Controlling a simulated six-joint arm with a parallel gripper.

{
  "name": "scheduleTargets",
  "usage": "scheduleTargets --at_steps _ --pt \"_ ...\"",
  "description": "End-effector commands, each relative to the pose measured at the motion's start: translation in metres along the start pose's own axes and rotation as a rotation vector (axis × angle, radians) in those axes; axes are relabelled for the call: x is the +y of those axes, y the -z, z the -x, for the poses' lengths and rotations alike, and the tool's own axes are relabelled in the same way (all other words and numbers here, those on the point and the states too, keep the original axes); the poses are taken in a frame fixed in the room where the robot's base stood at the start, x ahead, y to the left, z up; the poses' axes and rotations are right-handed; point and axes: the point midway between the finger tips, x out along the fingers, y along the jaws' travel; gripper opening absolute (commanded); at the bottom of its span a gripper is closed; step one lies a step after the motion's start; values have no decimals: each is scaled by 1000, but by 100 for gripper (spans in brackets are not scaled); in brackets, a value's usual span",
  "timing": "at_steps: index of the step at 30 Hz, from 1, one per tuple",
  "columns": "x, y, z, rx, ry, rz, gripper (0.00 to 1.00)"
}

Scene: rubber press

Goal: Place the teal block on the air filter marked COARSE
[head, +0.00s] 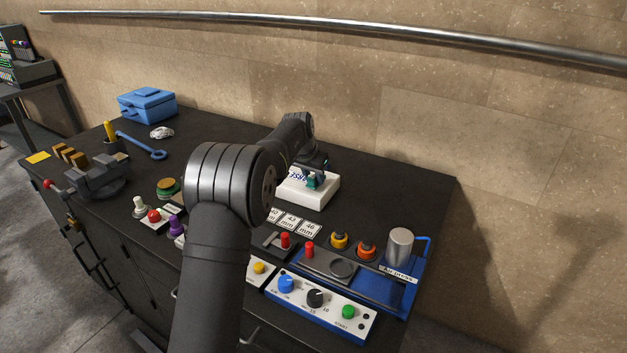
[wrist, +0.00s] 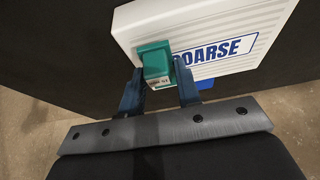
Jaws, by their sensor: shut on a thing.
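The teal block (wrist: 153,60) is between the two fingers of my gripper (wrist: 159,84) in the wrist view, and the gripper is shut on it. The block has a small printed label on its near end. Behind it is the white air filter (wrist: 208,22) with blue lettering, of which "OARSE" shows; the block covers the first letter. In the head view the block (head: 314,181) appears at or just above the right part of the white filter (head: 318,199). I cannot tell whether the block touches the filter. My arm hides part of the filter in the head view.
A blue air press (head: 409,295) with a metal cylinder stands near the bench's right corner. A control panel (head: 318,306) with knobs lies in front. A vise (head: 97,178), a blue toolbox (head: 146,105) and a wrench (head: 141,145) are at left. Bench space around the filter's back is clear.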

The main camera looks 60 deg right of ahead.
Motion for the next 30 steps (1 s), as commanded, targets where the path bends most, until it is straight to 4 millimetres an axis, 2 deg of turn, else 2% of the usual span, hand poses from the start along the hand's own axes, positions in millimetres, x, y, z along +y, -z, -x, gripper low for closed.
scheduleTargets --at_steps 3,14,15,18,26,30 --pt "0 -5 -13 0 0 0 3" --pt "0 -7 -16 0 0 0 3" --pt "0 -7 -16 0 0 0 37" --pt "0 -7 -16 0 0 0 52" --pt "0 -6 -16 0 0 0 52" --pt "0 -5 -6 2 1 0 52"
